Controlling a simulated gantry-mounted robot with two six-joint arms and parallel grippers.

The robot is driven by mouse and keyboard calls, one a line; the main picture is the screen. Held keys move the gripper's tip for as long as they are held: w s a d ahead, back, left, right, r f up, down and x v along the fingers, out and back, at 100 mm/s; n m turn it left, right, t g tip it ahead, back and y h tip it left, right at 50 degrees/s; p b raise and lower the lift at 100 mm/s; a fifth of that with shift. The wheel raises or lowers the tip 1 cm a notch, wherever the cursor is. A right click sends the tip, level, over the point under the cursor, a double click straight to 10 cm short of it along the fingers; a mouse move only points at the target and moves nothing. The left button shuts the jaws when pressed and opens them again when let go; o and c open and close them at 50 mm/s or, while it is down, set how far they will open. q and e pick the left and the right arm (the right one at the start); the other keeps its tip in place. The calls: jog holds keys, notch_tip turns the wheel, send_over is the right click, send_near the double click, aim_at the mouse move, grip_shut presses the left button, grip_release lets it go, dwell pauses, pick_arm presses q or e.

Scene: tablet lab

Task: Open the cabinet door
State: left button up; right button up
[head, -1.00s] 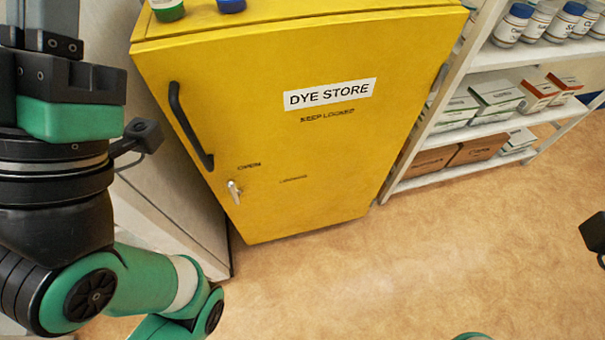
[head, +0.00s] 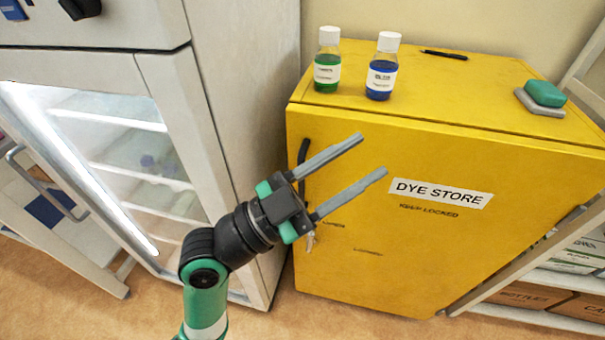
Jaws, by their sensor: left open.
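The yellow cabinet (head: 440,262) labelled DYE STORE stands in the middle to right of the head view, its door shut. Its black bar handle (head: 303,153) is on the left side of the door, partly hidden behind my left gripper. A key (head: 310,241) sits in the lock below the handle. My left gripper (head: 368,157) is open and empty, in front of the door's upper left part, with its two fingers pointing to the upper right. It does not hold the handle. My right gripper is out of view.
A green-liquid bottle (head: 327,62), a blue-liquid bottle (head: 382,68), a pen (head: 444,54) and a green block on a grey pad (head: 545,93) are on the cabinet top. A glass-door fridge (head: 180,120) stands left. A shelf with boxes (head: 525,294) is at lower right.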

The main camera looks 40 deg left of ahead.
pick_arm(q)
jog(key=s+a+f+n+g+y+p, duration=0.1)
jog(key=s+a+f+n+y+p, duration=0.2)
jog(key=a+f, duration=0.5)
jog(key=n+g+y+p, duration=0.2)
jog(key=n+y+p, duration=0.2)
jog(key=n+y, duration=0.15)
send_near(299, 187)
jog(key=shift+n+h, duration=0.35)
jog(key=shift+h, duration=0.1)
jog(key=w, duration=0.5)
jog(key=w+b, duration=0.1)
jog(key=w, duration=0.5)
jog(key=shift+d+f, duration=0.1)
jog(key=shift+d, duration=0.1)
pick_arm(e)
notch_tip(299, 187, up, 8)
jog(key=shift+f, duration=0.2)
pick_arm(q)
jog(key=shift+s, duration=0.1)
grip_shut()
